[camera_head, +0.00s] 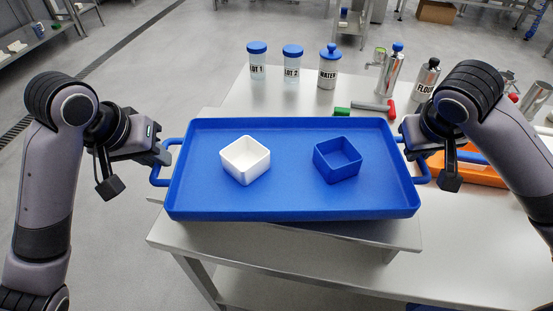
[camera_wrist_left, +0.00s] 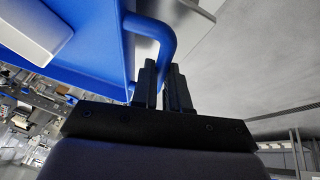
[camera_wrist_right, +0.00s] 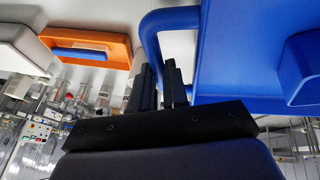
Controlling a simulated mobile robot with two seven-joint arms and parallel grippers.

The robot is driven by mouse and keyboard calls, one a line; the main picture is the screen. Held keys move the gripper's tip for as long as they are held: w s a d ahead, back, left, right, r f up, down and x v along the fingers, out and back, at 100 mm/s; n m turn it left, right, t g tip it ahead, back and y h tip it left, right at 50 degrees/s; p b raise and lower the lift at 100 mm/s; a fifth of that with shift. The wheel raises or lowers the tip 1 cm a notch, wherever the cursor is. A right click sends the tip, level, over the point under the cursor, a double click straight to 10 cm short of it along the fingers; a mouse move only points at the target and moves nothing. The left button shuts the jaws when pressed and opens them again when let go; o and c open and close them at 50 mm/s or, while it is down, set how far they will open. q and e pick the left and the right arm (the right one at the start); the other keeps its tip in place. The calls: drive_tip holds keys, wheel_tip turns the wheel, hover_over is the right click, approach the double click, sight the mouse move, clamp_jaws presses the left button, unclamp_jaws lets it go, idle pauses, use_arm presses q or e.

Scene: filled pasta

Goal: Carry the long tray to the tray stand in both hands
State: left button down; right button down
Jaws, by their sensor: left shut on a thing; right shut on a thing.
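The long blue tray (camera_head: 290,200) has a loop handle at each short end and appears about level. It holds a white square box (camera_head: 245,160) at left and a blue square box (camera_head: 337,160) at right, apart from each other. My left gripper (camera_head: 165,157) is shut on the tray's left handle, which also shows in the left wrist view (camera_wrist_left: 158,30). My right gripper (camera_head: 406,152) is shut on the right handle, seen in the right wrist view (camera_wrist_right: 150,35). The tray is in front of a raised metal surface (camera_head: 340,236); I cannot tell whether it touches it. I cannot identify the tray stand.
Behind the tray on the steel table (camera_head: 460,250) stand two lot jars (camera_head: 257,62), a water jar (camera_head: 328,70), metal bottles including flour (camera_head: 427,80), and a red-and-green tool (camera_head: 365,110). An orange tray (camera_head: 475,172) lies at right. Floor is open at left.

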use_arm(q)
drive_tip(key=shift+w+a, duration=0.1)
drive_tip(key=shift+a, duration=0.4)
use_arm(e)
drive_tip(key=shift+w+a, duration=0.15)
drive_tip(key=shift+a, duration=0.4)
use_arm(q)
drive_tip(key=shift+f, duration=0.15)
use_arm(e)
drive_tip(key=shift+f, duration=0.15)
